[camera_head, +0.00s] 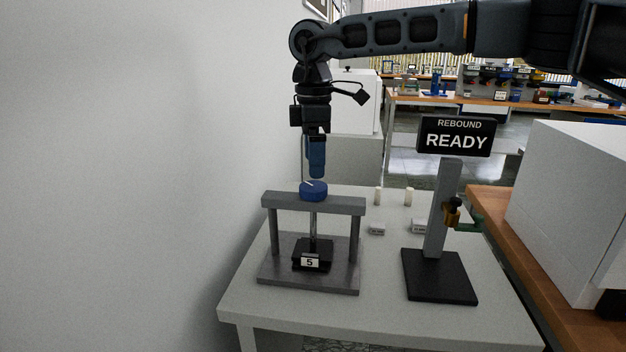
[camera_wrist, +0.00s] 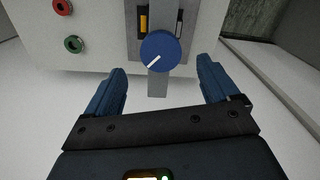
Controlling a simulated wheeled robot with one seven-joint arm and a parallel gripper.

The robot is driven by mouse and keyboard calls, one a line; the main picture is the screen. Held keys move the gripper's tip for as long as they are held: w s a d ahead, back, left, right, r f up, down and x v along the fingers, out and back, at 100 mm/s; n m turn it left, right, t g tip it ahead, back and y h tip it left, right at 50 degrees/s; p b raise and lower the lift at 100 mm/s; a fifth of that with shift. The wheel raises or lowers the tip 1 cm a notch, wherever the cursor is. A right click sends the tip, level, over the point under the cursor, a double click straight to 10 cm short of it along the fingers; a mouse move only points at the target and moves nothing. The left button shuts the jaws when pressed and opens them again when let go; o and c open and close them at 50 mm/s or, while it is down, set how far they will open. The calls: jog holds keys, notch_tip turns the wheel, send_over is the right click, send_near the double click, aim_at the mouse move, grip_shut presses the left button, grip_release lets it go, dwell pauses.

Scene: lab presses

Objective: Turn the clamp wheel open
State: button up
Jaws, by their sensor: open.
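The clamp wheel (camera_head: 313,191) is a blue disc with a white line on top, set on the crossbar (camera_head: 337,204) of a grey press frame. My gripper (camera_head: 316,174) points straight down just above the wheel. In the wrist view the wheel (camera_wrist: 161,51) lies ahead, between and beyond the two blue fingertips of my gripper (camera_wrist: 160,66). Its white line runs from centre to lower left. The fingers are spread wider than the wheel, with nothing between them; contact does not show. Below the crossbar, a screw runs down to a black block (camera_head: 312,253) labelled 5.
A stand with a black base (camera_head: 439,276) and a sign (camera_head: 456,137) reading REBOUND READY stands right of the press. Two pale cylinders (camera_head: 408,196) and small labels are behind. A white box (camera_head: 575,205) is on the wooden bench at right. A wall is close on the left.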

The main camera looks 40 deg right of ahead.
aim_at(314, 186)
jog(key=shift+f+p, duration=0.35)
jog(key=shift+f, duration=2.5)
jog(key=shift+c, duration=0.2)
jog(key=c, duration=1)
jog(key=shift+n, duration=0.3)
